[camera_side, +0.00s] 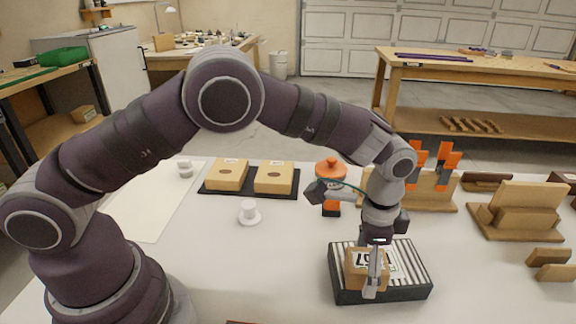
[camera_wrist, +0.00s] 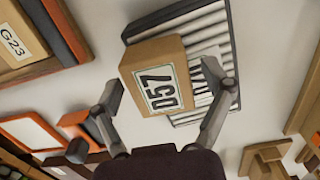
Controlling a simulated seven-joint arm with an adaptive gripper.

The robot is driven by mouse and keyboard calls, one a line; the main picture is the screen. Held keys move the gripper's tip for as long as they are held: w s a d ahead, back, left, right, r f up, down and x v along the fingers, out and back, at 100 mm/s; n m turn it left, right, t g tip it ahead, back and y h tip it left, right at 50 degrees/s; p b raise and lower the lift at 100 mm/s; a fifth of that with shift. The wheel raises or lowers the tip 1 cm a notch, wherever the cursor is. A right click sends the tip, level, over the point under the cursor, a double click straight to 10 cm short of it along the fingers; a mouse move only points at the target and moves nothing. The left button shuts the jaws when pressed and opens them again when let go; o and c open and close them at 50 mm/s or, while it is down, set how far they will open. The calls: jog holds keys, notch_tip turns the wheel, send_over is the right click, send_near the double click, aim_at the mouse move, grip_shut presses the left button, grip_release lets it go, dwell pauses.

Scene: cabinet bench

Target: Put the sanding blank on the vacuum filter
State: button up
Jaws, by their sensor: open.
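The vacuum filter (camera_side: 405,294) is a dark-framed tray with pale pleats on the bench; it also shows in the wrist view (camera_wrist: 208,22). The sanding blank, which I take to be the tan block (camera_side: 354,279) labelled D57, appears to rest on the filter's front-left part. In the wrist view the blank (camera_wrist: 152,52) covers part of the pleats and the filter's own label. My gripper (camera_side: 374,284) is over the blank, one finger in front of it. In the wrist view my gripper (camera_wrist: 168,88) is open, its fingers spread either side of the blank.
A black mat (camera_side: 262,188) with two tan boxes, a white cup (camera_side: 249,211) and an orange-lidded container (camera_side: 331,168) stand behind. Wooden stands (camera_side: 520,228) are at the right. The bench is clear left of the filter.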

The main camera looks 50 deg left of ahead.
aim_at(367, 260)
jog(key=s+a+r+n+t, duration=0.1)
jog(key=a+r, duration=0.1)
jog(key=r, duration=0.7)
jog(key=s+a+r+n, duration=0.1)
jog(key=a+r, duration=0.1)
jog(key=r, duration=0.6)
jog(key=s+a+n+t, duration=0.4)
jog(key=s+a+n, duration=0.3)
jog(key=s+a, duration=0.3)
jog(key=shift+s+a+f+t, duration=0.3)
jog(key=shift+s+a+f, duration=0.15)
jog(key=shift+s, duration=0.5)
